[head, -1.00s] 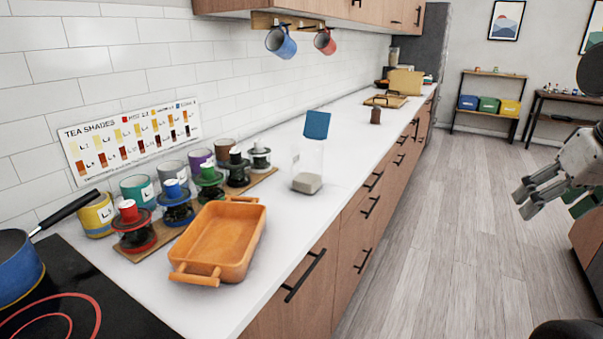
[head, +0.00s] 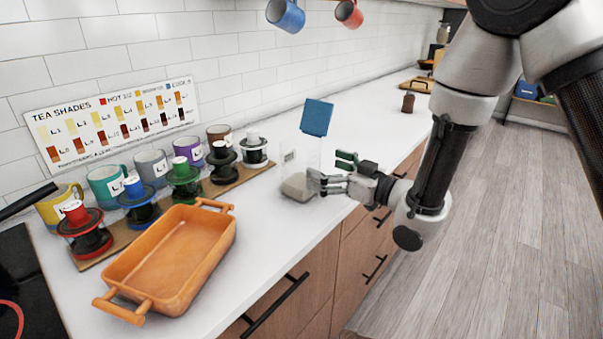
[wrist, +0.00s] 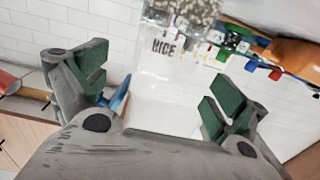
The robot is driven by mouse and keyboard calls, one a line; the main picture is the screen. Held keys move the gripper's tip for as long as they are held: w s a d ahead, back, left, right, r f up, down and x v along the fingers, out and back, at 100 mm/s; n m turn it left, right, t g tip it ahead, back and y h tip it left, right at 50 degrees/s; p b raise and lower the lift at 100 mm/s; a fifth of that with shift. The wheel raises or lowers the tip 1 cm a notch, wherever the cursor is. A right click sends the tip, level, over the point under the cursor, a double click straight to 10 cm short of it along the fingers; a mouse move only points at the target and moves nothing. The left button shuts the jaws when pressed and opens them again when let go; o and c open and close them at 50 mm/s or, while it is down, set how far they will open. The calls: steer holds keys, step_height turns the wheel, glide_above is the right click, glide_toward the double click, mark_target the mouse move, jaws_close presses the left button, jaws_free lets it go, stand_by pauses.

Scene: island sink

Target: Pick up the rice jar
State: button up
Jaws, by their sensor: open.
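The rice jar (head: 298,178) is a clear container with pale rice in its bottom and a tilted blue lid (head: 316,117) at its top. It stands upright on the white counter, right of the coffee drippers. In the wrist view the jar (wrist: 165,62) shows its RICE label and appears upside down. My gripper (head: 328,173) is open at the jar's right side, low near the rice level. In the wrist view the jar lies ahead of and partly between the open, green-padded fingers (wrist: 158,88). Whether a finger touches it I cannot tell.
An orange baking dish (head: 122,268) sits at the front of the counter. Several coffee drippers stand on a wooden board (head: 236,188), with mugs behind against the tiled wall. A small brown jar (head: 408,102) stands farther back. Blue (head: 286,15) and red mugs hang above.

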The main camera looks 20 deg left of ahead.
mark_target(301, 160)
steer(key=x, duration=0.7)
steer(key=shift+s+a, duration=0.2)
steer(key=shift+a, duration=0.05)
steer(key=c, duration=1.6)
